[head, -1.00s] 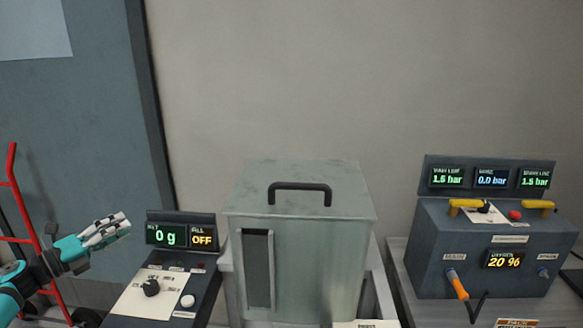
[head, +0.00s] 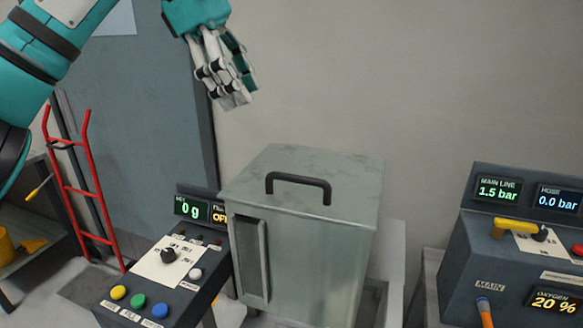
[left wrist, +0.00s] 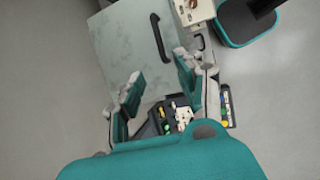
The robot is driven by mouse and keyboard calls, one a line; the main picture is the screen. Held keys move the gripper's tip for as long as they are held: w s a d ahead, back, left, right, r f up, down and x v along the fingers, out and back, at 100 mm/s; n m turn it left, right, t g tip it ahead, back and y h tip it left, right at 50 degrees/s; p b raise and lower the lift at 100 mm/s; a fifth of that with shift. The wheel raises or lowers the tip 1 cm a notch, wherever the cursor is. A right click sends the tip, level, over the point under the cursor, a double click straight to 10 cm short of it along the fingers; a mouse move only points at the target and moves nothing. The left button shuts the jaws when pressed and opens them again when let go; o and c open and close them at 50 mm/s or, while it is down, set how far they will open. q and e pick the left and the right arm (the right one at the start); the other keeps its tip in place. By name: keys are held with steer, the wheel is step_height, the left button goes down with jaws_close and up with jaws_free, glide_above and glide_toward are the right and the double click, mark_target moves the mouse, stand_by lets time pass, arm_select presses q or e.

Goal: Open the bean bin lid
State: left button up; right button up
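The bean bin (head: 310,255) is a grey metal box against the wall. Its flat lid (head: 325,160) is closed and carries a black bar handle (head: 298,183). My left gripper (head: 237,100) hangs in the air above and to the left of the lid, fingers pointing down, apart from the handle. In the left wrist view, the fingers of my left gripper (left wrist: 157,78) are spread with nothing between them, and the lid (left wrist: 115,45) and handle (left wrist: 160,38) lie beyond them. My right gripper is in neither view.
A control panel (head: 160,275) with a 0 g display and coloured buttons stands left of the bin. A red hand truck (head: 85,190) stands at the left. The space above the lid is clear.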

mark_target(291, 175)
arm_select(q)
steer(key=x, duration=1.5)
steer(key=shift+r+p, duration=0.1)
steer(key=shift+p, duration=0.2)
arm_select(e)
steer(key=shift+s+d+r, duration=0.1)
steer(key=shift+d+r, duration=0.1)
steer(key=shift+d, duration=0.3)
arm_select(q)
steer(key=shift+c, duration=0.4)
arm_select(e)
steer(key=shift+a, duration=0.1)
arm_select(q)
jaws_close()
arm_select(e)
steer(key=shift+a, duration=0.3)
